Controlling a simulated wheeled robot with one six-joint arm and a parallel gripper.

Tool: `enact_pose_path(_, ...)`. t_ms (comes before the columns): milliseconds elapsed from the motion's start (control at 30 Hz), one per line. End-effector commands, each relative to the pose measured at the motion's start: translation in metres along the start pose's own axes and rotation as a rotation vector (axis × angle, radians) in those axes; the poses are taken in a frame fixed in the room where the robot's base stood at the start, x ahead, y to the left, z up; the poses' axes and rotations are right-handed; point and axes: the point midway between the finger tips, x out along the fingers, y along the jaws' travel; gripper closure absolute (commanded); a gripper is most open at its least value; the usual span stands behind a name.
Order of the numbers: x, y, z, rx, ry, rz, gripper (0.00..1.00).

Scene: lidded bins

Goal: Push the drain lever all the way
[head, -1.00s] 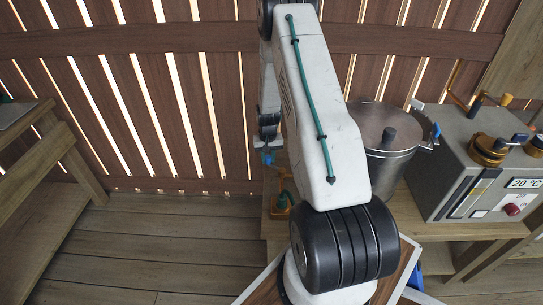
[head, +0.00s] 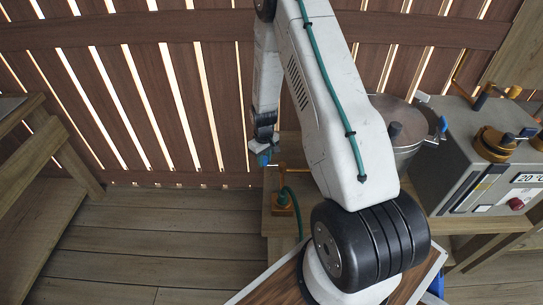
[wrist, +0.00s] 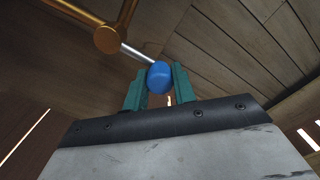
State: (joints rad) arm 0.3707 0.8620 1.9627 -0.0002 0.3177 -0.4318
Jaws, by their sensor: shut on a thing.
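The drain lever shows in the wrist view as a thin silver rod (wrist: 137,52) with a blue knob (wrist: 159,80) at its end. The rod joins a brass pipe fitting (wrist: 107,39). My gripper (wrist: 160,71) has its teal fingers on either side of the blue knob and is shut on it. In the head view, my gripper (head: 263,157) is small, at the left end of the low wooden stand, beside a brass pipe (head: 293,168).
A brass base (head: 282,204) with a green hose sits on the wooden stand (head: 276,222). A steel pot (head: 408,150) and a grey control box (head: 475,165) reading 20 °C stand to the right. A wooden bench (head: 35,205) is at left. Floor between is clear.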

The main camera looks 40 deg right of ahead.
Motion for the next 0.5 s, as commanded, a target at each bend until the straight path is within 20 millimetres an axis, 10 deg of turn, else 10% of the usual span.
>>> enact_pose_path(367, -0.0008, -0.0025, -0.0023, -0.009, 0.004, 0.001, 0.96)
enact_pose_path(400, -0.0009, -0.0024, -0.0023, -0.008, 0.004, 0.001, 0.71)
enact_pose_path(500, -0.0007, -0.0023, -0.0020, -0.008, 0.003, 0.001, 0.52)
